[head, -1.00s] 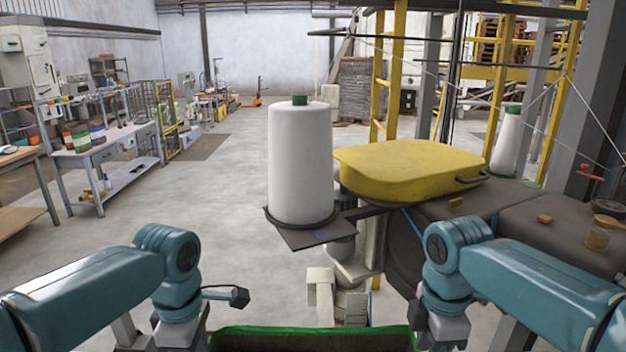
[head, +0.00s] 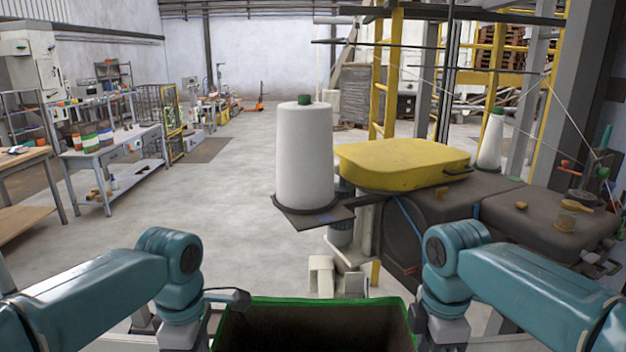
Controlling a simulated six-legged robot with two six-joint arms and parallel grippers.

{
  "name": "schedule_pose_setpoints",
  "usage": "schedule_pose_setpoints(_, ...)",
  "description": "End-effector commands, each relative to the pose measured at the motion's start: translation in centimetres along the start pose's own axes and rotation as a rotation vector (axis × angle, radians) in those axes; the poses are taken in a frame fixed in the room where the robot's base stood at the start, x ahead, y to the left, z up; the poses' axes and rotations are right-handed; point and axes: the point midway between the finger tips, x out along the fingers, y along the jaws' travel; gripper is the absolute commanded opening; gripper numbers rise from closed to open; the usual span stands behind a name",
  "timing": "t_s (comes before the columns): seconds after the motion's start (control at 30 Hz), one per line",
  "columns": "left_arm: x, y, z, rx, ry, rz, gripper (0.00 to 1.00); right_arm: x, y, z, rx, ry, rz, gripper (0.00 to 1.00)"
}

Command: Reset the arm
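Both of my teal arms show in the head view, the left (head: 110,285) coming in from the left and the right (head: 520,285) from the right. Each bends down at a rounded joint near the bottom of the picture. A dark bin with a green rim (head: 310,301) sits between the two arms at the bottom edge. The visible part of its inside looks empty; its floor is cut off.
A white thread cone (head: 304,155) stands on a dark plate ahead. The machine with a yellow cover (head: 400,163) and dark top (head: 440,205) fills the right side, near my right arm. Workbenches (head: 115,155) stand at the left. Open floor (head: 215,200) lies between.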

Motion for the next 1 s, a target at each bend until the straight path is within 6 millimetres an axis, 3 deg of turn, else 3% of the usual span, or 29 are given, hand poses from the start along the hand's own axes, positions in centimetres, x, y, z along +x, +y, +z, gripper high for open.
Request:
schedule_pose_setpoints(0.03,0.2,0.1,0.1,0.004,-0.001,-0.002,0.41,0.2,0.1,0.0,0.002,0.000,-0.002,0.41)
schedule_pose_setpoints(0.37,10.6,0.8,2.5,0.336,-0.099,-0.004,0.41,10.8,1.0,-2.5,0.233,0.091,-0.030,0.41)
schedule_pose_setpoints(0.57,18.7,-1.0,4.3,0.578,-0.186,0.022,0.41,19.2,-0.6,-4.3,0.469,0.169,-0.073,0.41)
schedule_pose_setpoints(0.67,24.3,-3.5,5.4,0.743,-0.247,0.053,0.41,25.0,-3.2,-5.4,0.668,0.219,-0.118,0.41)
schedule_pose_setpoints(0.8,32.3,-9.8,6.8,1.011,-0.313,0.143,0.41,33.3,-9.6,-6.8,1.086,0.279,-0.203,0.41)
schedule_pose_setpoints(0.9,35.6,-14.2,7.2,1.164,-0.313,0.204,0.41,36.6,-14.1,-7.2,1.365,0.292,-0.246,0.41)
schedule_pose_setpoints(1.0,37.1,-17.5,7.3,1.278,-0.293,0.242,0.41,38.2,-17.5,-7.3,1.568,0.290,-0.267,0.41)
